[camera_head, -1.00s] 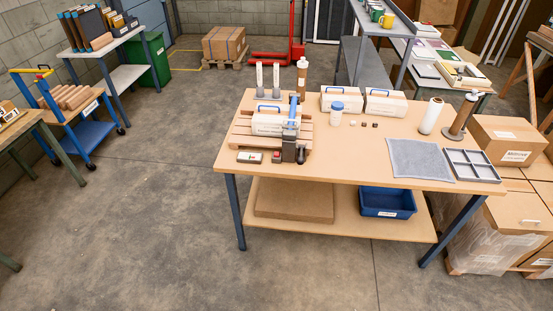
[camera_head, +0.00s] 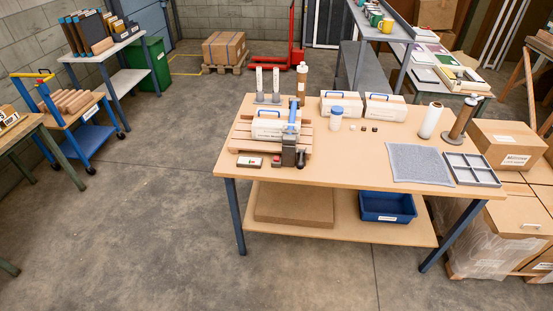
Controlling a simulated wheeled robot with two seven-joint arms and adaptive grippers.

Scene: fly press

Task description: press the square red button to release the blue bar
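A dark upright block (camera_head: 289,149) stands at the bar's front end. A small dark box with a red top, which looks like the square red button (camera_head: 276,160), sits on the front edge left of that block. A flat light-topped box (camera_head: 249,161) with small red and green marks lies further left. Neither of my grippers is in view.
The workbench (camera_head: 350,172) also holds two white cases (camera_head: 385,107), a blue-lidded jar (camera_head: 337,115), a grey mat (camera_head: 418,163) and a divided tray (camera_head: 470,168). Its front middle is clear. Cartons (camera_head: 508,145) stand to the right. Open floor (camera_head: 140,220) lies in front and left.

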